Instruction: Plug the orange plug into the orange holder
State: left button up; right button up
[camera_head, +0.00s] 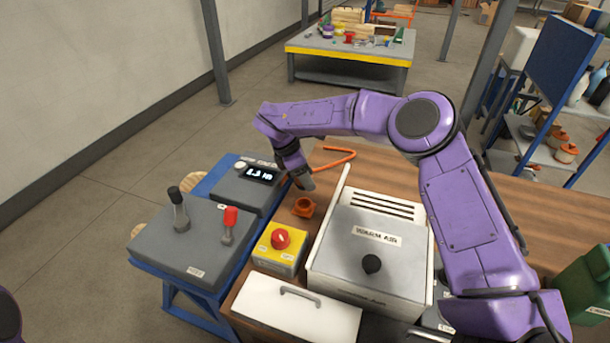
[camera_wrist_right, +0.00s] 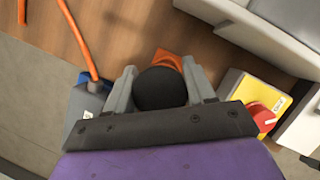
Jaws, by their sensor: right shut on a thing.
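My right gripper (camera_head: 303,183) reaches down beyond the warm-air box, just above and beside the orange holder (camera_head: 304,207), which sits on the wooden bench. In the right wrist view its fingers (camera_wrist_right: 160,88) are shut on a dark rounded body, seen end-on, which I take to be the orange plug. The orange holder (camera_wrist_right: 168,58) shows partly beyond the dark body, which hides the rest. I cannot tell whether plug and holder touch. My left gripper is out of view.
A grey box labelled warm air (camera_head: 365,245) stands right of the holder. A yellow box with a red button (camera_head: 279,250) is in front. A grey console with levers (camera_head: 190,240) and a display unit (camera_head: 250,183) stand left. The bench behind the warm-air box is mostly clear.

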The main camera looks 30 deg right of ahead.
jog(key=shift+s+f+b, duration=0.25)
jog(key=shift+f+b, duration=0.05)
jog(key=shift+f, duration=0.15)
jog(key=b, duration=0.2)
send_over(310, 202)
jog(key=a, duration=0.1)
jog(key=f, duration=0.4)
jog(key=shift+a+f, duration=0.15)
jog(key=shift+a, duration=0.05)
jog(key=shift+r, duration=0.2)
jog(key=shift+b, duration=0.3)
jog(key=shift+f+b, duration=1.3)
jog(key=shift+b, duration=0.2)
